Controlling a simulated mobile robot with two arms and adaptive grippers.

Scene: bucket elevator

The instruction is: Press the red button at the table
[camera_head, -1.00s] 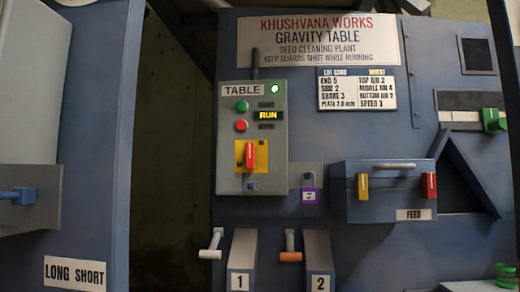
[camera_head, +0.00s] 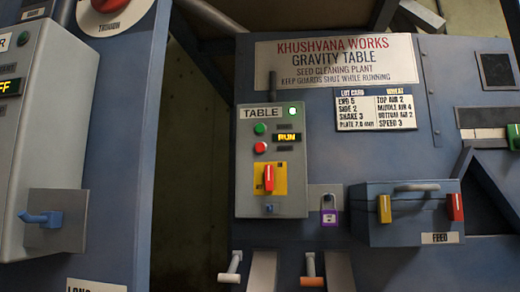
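The grey control box labelled TABLE (camera_head: 242,190) is mounted on the blue machine panel, at the middle of the head view. The red button (camera_head: 261,147) sits on its face, below a green button (camera_head: 260,128). A small display (camera_head: 287,137) beside them reads RUN, and a green lamp (camera_head: 293,111) is lit above it. Below the red button is a red rotary handle (camera_head: 268,178) on a yellow plate, standing upright. Neither of my grippers shows in the view.
The FEED box (camera_head: 410,225) with yellow and red latches juts out further right. Levers (camera_head: 232,268) stand out below. At left, another grey box (camera_head: 40,140) with a blue handle (camera_head: 42,218) projects beside a dark gap.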

